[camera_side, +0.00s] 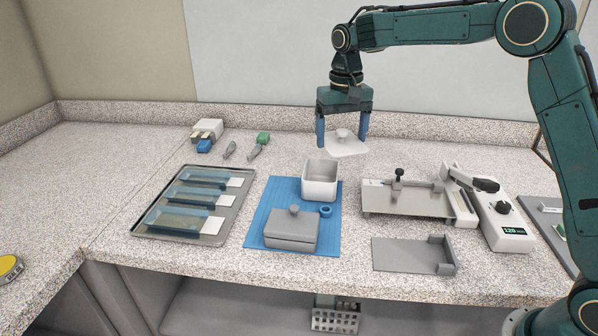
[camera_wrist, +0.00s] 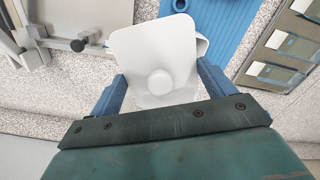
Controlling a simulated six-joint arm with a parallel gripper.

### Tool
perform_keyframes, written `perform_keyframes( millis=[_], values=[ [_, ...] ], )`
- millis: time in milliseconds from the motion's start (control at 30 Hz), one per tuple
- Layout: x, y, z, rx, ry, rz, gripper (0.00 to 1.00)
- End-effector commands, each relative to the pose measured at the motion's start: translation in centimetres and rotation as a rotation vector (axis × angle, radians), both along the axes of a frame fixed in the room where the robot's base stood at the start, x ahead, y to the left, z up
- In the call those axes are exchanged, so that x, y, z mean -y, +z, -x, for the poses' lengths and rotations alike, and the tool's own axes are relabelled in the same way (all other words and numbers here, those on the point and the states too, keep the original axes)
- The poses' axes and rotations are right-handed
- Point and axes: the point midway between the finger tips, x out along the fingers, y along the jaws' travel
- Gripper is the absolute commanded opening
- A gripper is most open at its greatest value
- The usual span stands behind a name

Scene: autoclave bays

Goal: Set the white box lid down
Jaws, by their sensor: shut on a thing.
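The white box lid (camera_side: 346,146) has a round knob and hangs above the counter behind the white box. My gripper (camera_side: 341,140) is shut on the lid, with its blue fingers on either side. In the wrist view the lid (camera_wrist: 158,50) lies between my blue fingers, and its knob faces the camera. The open white box (camera_side: 320,188) stands on the blue mat (camera_side: 263,209), in front of and left of the lid. In the wrist view the box (camera_wrist: 202,46) is mostly hidden behind the lid.
A grey lidded box (camera_side: 291,235) and a blue ring (camera_side: 326,211) are on the mat. A tray of pouches (camera_side: 149,226) lies left. A sealing device (camera_side: 497,220) and grey plates stand right. Bare counter shows behind the mat.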

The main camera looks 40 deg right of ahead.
Motion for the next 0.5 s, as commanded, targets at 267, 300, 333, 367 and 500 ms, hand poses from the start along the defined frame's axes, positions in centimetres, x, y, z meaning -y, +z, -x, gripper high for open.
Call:
perform_keyframes(
  millis=[267,300,333,367,500],
  values=[
    [0.4,-3.4,3.2,-0.002,0.131,0.0,0.6],
    [0.5,-3.9,3.7,-0.003,0.151,0.0,0.6],
    [0.5,-4.2,4.0,-0.002,0.165,0.0,0.6],
    [0.5,-4.6,4.4,-0.004,0.179,0.0,0.6],
    [0.7,-6.1,6.2,-0.003,0.241,0.0,0.6]
  ],
)
